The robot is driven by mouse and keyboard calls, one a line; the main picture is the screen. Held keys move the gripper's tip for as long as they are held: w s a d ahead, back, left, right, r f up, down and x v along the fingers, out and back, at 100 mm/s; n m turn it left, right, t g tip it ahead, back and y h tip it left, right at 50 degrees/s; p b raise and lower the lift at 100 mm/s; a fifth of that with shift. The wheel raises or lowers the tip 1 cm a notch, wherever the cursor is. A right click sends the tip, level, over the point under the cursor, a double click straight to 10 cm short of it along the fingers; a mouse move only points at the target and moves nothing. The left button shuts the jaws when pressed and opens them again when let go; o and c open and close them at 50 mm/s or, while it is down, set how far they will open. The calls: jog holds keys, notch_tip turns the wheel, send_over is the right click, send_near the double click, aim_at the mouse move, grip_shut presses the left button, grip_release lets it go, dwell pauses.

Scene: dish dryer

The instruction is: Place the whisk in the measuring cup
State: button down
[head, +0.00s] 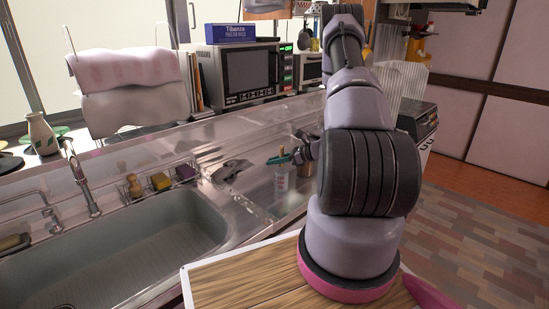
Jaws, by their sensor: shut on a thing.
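My gripper (297,155) is small in the head view, at the end of my arm over the steel counter, and much of it is hidden behind my arm. It is shut on a teal bar-like piece (278,159), which I take to be the whisk's handle. The whisk's wire end is too small to make out. A clear, upright container with faint markings, apparently the measuring cup (281,184), stands on the counter just below the teal piece. I cannot tell whether any of the whisk is inside the cup.
A steel sink (120,255) lies to the left, with a faucet (75,175) behind it. Sponges (160,181) sit at its back edge. A dark grey object (232,169) lies left of the cup. A microwave (240,75) stands behind.

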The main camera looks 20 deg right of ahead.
jog(key=c, duration=0.7)
grip_release()
jog(key=shift+c, duration=0.2)
jog(key=s+d, duration=0.6)
jog(key=shift+s+d, duration=0.15)
jog(key=shift+d, duration=0.2)
jog(key=shift+d, duration=0.1)
